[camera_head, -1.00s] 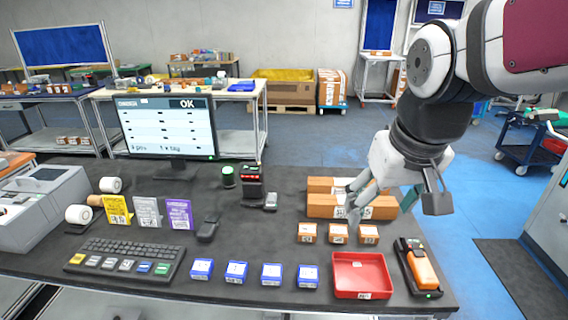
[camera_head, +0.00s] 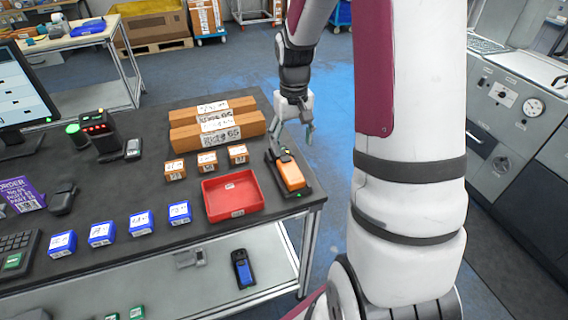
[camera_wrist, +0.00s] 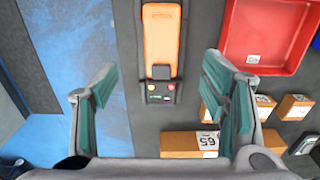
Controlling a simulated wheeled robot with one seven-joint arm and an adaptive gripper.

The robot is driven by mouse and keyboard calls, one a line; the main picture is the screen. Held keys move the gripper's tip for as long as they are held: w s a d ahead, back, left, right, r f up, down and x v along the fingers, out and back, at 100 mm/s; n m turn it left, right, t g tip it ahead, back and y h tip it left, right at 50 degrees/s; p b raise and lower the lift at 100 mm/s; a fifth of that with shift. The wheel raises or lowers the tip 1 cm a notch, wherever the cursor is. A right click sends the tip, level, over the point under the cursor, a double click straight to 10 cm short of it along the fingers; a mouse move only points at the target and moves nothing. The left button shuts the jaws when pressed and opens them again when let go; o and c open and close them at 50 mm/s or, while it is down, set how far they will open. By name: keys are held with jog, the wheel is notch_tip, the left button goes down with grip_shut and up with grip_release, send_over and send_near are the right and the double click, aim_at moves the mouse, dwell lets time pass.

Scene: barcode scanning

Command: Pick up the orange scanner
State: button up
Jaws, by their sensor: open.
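The orange scanner (camera_head: 291,175) lies in a black cradle (camera_head: 305,190) at the right end of the dark table. In the wrist view the scanner (camera_wrist: 161,38) is at the top centre, with the black cradle end and its small coloured buttons below it. My gripper (camera_head: 291,133) is above the table's right edge, just behind the scanner. In the wrist view my gripper (camera_wrist: 160,80) is open, with its green-padded fingers wide apart and nothing between them but the cradle end and table beneath. The scanner lies beyond the fingertips, between their lines.
A red tray (camera_head: 232,196) stands left of the scanner. Several small orange boxes (camera_head: 207,162) and long brown cartons (camera_head: 218,124) lie behind the tray. Several blue boxes (camera_head: 141,222) line the front. A blue-screened device (camera_head: 242,268) lies on the lower shelf. Blue floor shows past the table's right edge.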

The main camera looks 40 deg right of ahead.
aim_at(291, 169)
notch_tip(291, 169, down, 11)
jog(key=shift+a+r+p, duration=0.1)
jog(key=shift+p, duration=0.4)
jog(key=shift+c, duration=0.3)
jog(key=shift+w, duration=0.1)
jog(key=c, duration=1.4)
